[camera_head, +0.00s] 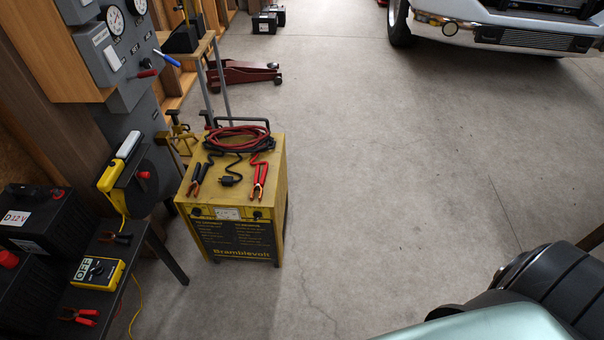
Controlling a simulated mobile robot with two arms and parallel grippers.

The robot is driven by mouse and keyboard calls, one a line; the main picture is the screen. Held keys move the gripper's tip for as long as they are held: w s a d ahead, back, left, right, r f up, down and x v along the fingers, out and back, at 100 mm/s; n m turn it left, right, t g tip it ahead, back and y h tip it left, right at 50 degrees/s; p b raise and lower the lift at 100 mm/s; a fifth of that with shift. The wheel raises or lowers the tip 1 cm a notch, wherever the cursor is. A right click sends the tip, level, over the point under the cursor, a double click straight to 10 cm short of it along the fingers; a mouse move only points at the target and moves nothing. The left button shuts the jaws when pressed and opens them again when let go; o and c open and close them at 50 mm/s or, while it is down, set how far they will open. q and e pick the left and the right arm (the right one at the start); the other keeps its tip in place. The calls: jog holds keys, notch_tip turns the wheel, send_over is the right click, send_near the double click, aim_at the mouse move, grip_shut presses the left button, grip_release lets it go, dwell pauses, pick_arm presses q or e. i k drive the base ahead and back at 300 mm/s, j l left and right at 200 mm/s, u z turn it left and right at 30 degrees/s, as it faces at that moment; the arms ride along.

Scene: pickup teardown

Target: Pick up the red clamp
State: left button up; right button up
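A red-handled clamp (259,180) with copper-coloured jaws lies on the top of the yellow charger (237,214), near its front right edge. A black-handled clamp (198,178) lies at the left of the same top, with coiled red and black cables behind. Another small clamp with red handles (78,316) lies on the dark bench at the lower left, beside a yellow meter reading OFF (97,272). I cannot tell which red clamp the task means. Neither of my grippers is in view.
A black 12 V battery (40,217) stands on the bench at the left. A red floor jack (243,72) sits behind the charger. A white vehicle (500,25) stands at the top right. The concrete floor in the middle is clear.

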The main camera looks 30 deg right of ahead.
aim_at(258, 186)
jog(key=z, duration=0.5)
jog(key=i+j+u, duration=0.25)
jog(key=i+u, duration=0.25)
jog(key=i+j+u, duration=0.15)
jog(key=i+u, duration=0.2)
jog(key=u, duration=0.15)
jog(key=i+l+u, duration=0.1)
jog(key=i+u, duration=0.4)
jog(key=k+z, duration=0.1)
jog(key=z, duration=2.1)
